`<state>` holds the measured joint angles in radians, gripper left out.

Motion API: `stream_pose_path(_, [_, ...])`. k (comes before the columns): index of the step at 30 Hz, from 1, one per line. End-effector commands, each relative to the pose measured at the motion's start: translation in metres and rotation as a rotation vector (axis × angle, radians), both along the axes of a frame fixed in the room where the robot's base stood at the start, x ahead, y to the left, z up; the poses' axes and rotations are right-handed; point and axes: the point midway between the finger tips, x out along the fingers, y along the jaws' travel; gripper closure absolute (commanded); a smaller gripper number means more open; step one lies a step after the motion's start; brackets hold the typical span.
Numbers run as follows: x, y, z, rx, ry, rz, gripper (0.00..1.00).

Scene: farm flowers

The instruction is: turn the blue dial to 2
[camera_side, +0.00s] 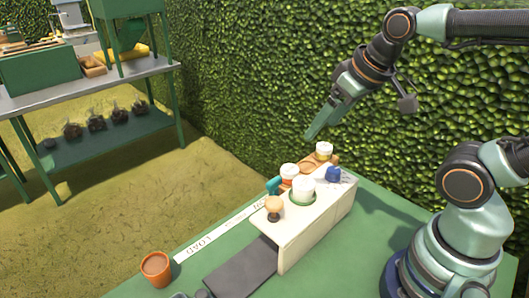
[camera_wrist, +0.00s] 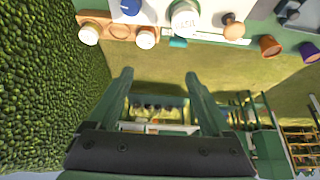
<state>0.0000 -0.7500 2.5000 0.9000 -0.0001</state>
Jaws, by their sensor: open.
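The blue dial (camera_side: 333,174) is a small blue knob on the top of a cream box (camera_side: 318,226), near its far right end. It also shows in the wrist view (camera_wrist: 130,7), cut by the top edge. Marks lie beside it on a pale plate, but they are too small to read, so its setting cannot be told. My gripper (camera_side: 309,136) is above and behind the box, apart from the dial and pointing down to the left. In the wrist view its two green fingers (camera_wrist: 158,74) are spread with nothing between them.
A terracotta pot (camera_side: 156,269) stands front left. A hedge (camera_side: 270,70) rises behind the green table.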

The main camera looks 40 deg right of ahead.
Motion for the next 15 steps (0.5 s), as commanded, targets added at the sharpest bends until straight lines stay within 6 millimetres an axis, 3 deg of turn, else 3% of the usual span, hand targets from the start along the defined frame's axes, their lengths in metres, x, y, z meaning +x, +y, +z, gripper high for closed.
stream_pose_path(5, [0.001, -0.006, -0.002, -0.043, 0.052, 0.063, 0.26])
stream_pose_path(15, [0.001, -0.045, -0.011, -0.191, 0.369, 0.547, 0.26])
